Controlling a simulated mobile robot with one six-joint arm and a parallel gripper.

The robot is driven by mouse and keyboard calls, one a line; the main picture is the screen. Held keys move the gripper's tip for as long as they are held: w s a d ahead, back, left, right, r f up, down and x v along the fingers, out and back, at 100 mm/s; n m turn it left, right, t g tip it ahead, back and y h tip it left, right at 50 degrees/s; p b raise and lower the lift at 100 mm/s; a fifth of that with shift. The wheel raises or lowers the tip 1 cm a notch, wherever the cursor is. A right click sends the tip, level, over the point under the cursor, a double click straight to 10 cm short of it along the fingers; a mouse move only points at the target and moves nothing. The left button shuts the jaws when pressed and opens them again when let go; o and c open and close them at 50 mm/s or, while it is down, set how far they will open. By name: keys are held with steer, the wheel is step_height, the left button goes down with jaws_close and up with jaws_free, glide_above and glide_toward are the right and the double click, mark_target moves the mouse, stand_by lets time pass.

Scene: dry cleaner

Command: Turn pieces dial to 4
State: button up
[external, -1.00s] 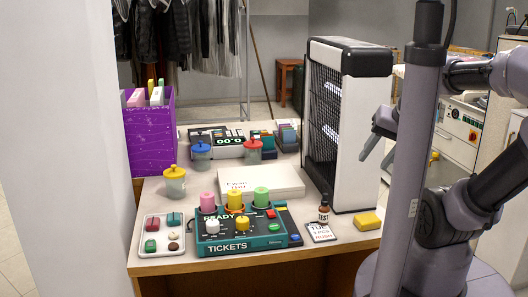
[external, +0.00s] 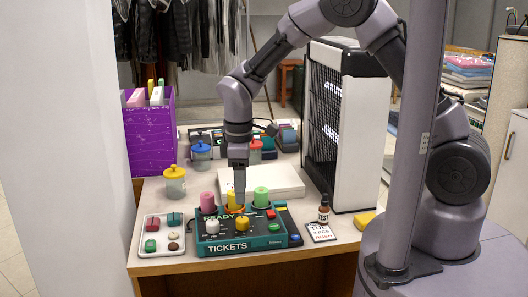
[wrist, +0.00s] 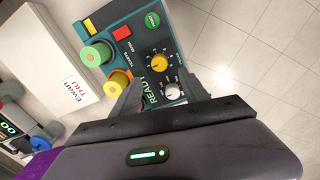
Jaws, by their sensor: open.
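The green ticket machine (external: 270,240) sits at the front of the counter, with a white dial (external: 212,226) at left and a yellow dial (external: 242,224) to its right. In the wrist view, the yellow dial (wrist: 158,63) and the white dial (wrist: 172,91) show beside the READY label (wrist: 155,86); I cannot read which dial is for pieces or their settings. My gripper (external: 239,201) points down over the machine, in front of the yellow roll. In the wrist view, its open, empty fingers (wrist: 150,82) partly cover the machine near the dials.
Pink (external: 208,201), yellow (wrist: 117,82) and green (external: 261,197) rolls stand up behind the dials. A tray (external: 145,246) of small items is at left.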

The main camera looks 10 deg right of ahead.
mark_target(242, 219)
step_height(242, 219, down, 9)
steer(key=b, duration=0.2)
steer(key=shift+w+d+b, duration=0.1)
steer(key=shift+w+b, duration=0.05)
steer(key=shift+b, duration=0.2)
jaws_close()
